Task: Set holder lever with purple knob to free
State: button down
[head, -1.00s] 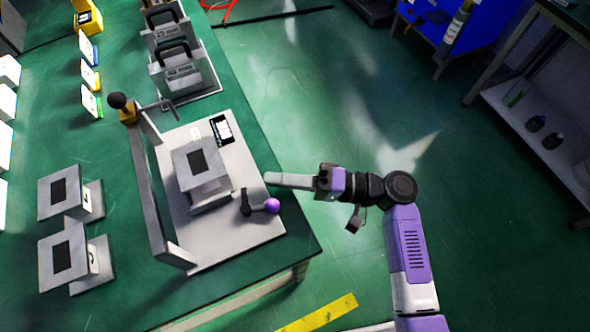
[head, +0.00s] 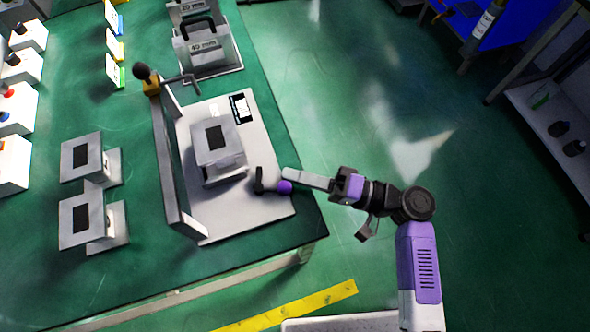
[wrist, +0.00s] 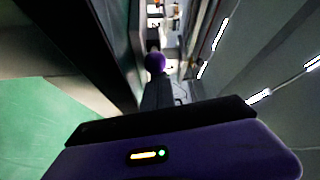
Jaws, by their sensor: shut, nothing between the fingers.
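The holder lever has a purple knob (head: 285,187) at the end of a short arm. Its dark pivot (head: 259,181) stands on the light grey base plate (head: 265,211), to the right of the grey block-shaped holder (head: 217,143). The lever points right, toward the plate's edge. My gripper (head: 287,174) is shut and empty, its fingertips right beside the knob on its upper right. I cannot tell whether they touch. In the wrist view the purple knob (wrist: 155,62) shows just beyond the fingertips.
A metal frame with a black-knobbed handle (head: 141,71) stands left of the holder. Two grey blocks (head: 80,157) (head: 75,220) sit at the left of the green table. Open floor lies to the right.

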aim_at(286, 194)
jog(key=shift+s+m+t, duration=0.4)
jog(key=shift+t, duration=0.2)
jog(key=shift+s+d, duration=0.1)
jog(key=shift+s, duration=0.4)
jog(key=shift+s+a, duration=0.15)
jog(key=shift+s, duration=0.55)
jog(key=shift+s+a, duration=0.1)
jog(key=shift+s, duration=0.55)
